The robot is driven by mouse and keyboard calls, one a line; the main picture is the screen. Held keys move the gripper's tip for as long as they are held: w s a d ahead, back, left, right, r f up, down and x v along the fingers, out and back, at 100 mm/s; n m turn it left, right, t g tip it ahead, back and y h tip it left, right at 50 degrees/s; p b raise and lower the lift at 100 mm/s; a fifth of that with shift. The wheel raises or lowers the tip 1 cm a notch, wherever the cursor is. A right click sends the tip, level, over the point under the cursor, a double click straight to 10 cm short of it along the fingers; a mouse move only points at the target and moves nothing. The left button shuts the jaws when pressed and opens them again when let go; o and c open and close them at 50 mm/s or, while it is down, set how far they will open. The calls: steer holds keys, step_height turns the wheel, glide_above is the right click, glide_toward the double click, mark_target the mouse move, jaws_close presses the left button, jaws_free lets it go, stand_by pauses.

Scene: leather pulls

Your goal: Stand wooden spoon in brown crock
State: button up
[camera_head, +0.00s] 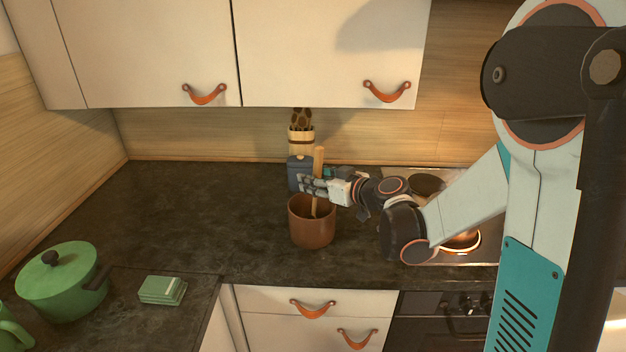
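The brown crock (312,229) stands upright on the dark counter, left of the hob. The wooden spoon (318,163) is nearly upright above it, and its lower part (314,208) reaches down inside the crock's mouth. My gripper (312,186) comes in from the right just above the crock's rim, with its fingers at the spoon's shaft. The fingers appear closed around the spoon. The spoon's lower end is hidden by the crock wall, so I cannot tell whether it touches the bottom.
Behind the crock stand a blue-grey canister (296,172) and a light wooden holder (300,140). The hob (470,254) with copper-coloured and dark cookware is at right. A green pot (62,283) and green stack (162,290) are at left. Cabinets hang above.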

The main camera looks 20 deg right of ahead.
steer(key=v, duration=1.1)
steer(key=shift+s+r, duration=0.1)
step_height(320, 180, up, 3)
steer(key=shift+f+p, duration=0.1)
steer(key=shift+p, duration=1.1)
